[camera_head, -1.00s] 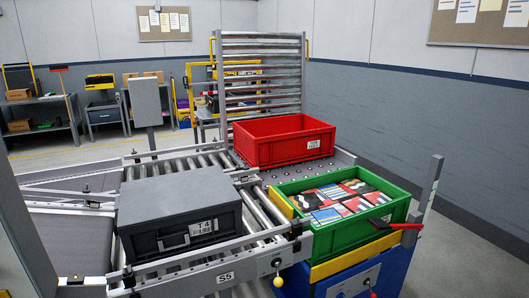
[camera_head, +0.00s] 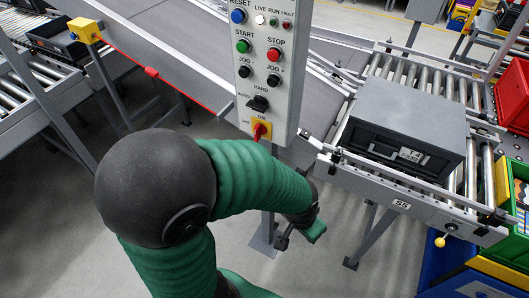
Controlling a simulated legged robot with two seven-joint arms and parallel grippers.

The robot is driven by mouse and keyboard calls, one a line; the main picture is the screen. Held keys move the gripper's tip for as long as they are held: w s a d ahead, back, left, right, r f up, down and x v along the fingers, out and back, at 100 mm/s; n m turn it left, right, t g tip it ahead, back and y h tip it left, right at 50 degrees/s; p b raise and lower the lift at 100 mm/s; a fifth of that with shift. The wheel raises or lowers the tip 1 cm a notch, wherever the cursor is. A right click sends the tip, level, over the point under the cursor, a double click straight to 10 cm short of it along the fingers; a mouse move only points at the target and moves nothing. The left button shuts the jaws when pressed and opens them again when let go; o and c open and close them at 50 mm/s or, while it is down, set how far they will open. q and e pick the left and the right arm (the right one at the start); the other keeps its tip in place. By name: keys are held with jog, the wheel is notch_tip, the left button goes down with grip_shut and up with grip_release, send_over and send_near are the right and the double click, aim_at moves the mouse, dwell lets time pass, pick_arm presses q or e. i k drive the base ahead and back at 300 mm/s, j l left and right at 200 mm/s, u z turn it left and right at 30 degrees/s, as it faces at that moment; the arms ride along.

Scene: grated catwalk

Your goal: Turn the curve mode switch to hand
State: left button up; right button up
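The control panel (camera_head: 270,60) stands upright on a post at top centre. The curve mode switch (camera_head: 258,103) is a black selector knob on it, with "HAND" printed above and "AUTO" at upper left. Its exact setting is too small to read. My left arm curves across the lower left with a green sleeve. My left gripper (camera_head: 299,236) hangs below and right of the panel, apart from the switch. It is small and partly hidden by the arm, so its opening is unclear. My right gripper is not in view.
A red and yellow ON/OFF switch (camera_head: 262,130) sits just below the knob. Push buttons are above it. A roller conveyor with a dark grey case (camera_head: 403,125) is at right. A belt conveyor (camera_head: 180,50) runs behind the panel.

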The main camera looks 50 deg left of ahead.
aim_at(259, 104)
jog(key=u, duration=1.45)
